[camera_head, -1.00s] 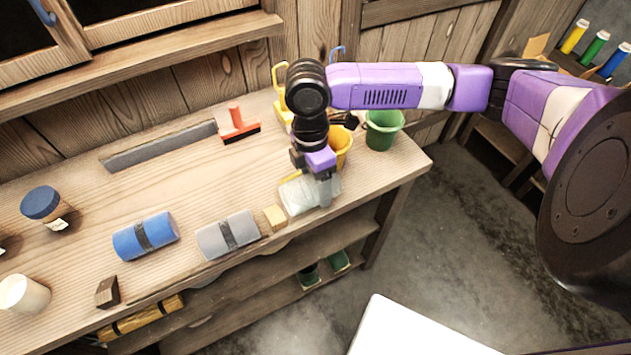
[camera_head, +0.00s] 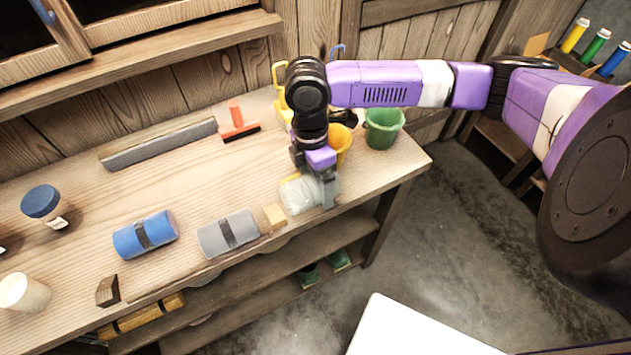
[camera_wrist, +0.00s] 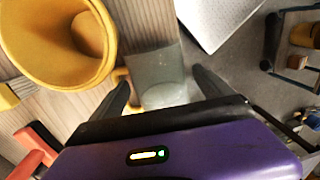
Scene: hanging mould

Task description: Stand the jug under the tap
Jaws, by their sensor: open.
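The jug is a clear, translucent vessel (camera_head: 296,196) at the front edge of the wooden bench, right of a small wooden block. It also shows in the wrist view (camera_wrist: 158,70), with a yellow handle on its left side. My gripper (camera_head: 327,196) is down at the jug. In the wrist view my gripper (camera_wrist: 161,82) is open, with one finger on each side of the jug; whether they touch it I cannot tell. A yellow hooked fixture (camera_head: 280,82) at the back may be the tap; my arm partly hides that area.
A yellow pot (camera_head: 341,143) and a green pot (camera_head: 384,128) stand behind the jug. A grey roll (camera_head: 227,234), a blue roll (camera_head: 145,235) and a wooden block (camera_head: 275,217) lie to its left. A red squeegee (camera_head: 238,125) lies farther back. The bench's middle is clear.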

